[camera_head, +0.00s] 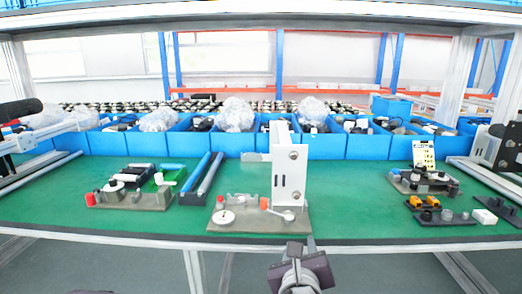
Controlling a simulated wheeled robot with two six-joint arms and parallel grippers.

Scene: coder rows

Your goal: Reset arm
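One of my arms comes up from the bottom edge, right of centre, and I take it to be the right one. Its dark gripper (309,246) is in front of the table's front edge, below the white upright fixture. It looks apart from everything on the table. Its fingers are too small and overlapped to tell whether they are open or shut. My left gripper does not show; only a small dark shape sits at the bottom left edge, and I cannot tell what it is.
A green-topped table (140,220) carries a left fixture (150,203), a middle base plate (232,243) with a white upright block (290,172), and right fixtures (425,182). Blue bins (330,146) line the back. A shelf crosses overhead. Green surface is clear between fixtures.

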